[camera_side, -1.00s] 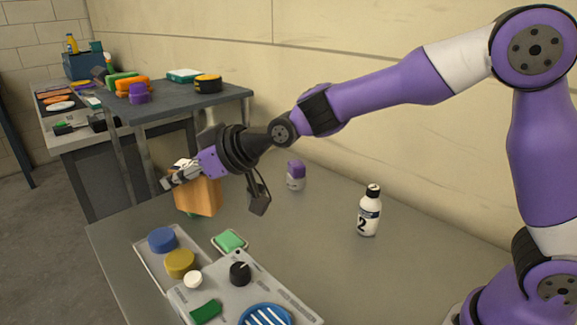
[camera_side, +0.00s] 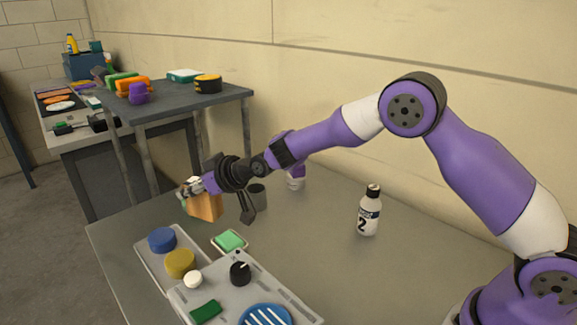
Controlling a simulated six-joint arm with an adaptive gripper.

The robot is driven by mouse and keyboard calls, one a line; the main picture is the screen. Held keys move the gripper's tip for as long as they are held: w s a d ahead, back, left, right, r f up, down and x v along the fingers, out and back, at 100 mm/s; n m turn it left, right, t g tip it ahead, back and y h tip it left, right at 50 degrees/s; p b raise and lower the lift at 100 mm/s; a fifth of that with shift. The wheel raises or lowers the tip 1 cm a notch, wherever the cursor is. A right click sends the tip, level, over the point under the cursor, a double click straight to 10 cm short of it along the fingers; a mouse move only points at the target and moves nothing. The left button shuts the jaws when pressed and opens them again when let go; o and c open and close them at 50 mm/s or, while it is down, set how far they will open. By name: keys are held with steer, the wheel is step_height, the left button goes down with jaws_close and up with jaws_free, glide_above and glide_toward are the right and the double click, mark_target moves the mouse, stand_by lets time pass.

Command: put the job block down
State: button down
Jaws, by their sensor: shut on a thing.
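The job block, an orange-tan block (camera_side: 206,208), is at the far left part of the grey table (camera_side: 330,270). My gripper (camera_side: 190,188) is shut on its upper part, coming in from the right. The fingers cover the block's top left. The block looks roughly upright. I cannot tell whether its underside touches the table or hangs just above it.
A white bottle marked 2 (camera_side: 369,212) stands farther right. A tray with round pads (camera_side: 151,262) and a green sponge (camera_side: 230,240) lie in front.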

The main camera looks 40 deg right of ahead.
mark_target(200, 201)
steer(key=shift+w+d+f, duration=0.3)
steer(key=shift+w+d, duration=0.05)
steer(key=shift+f, duration=2.05)
steer(key=shift+f, duration=0.1)
steer(key=shift+c, duration=1.9)
jaws_free()
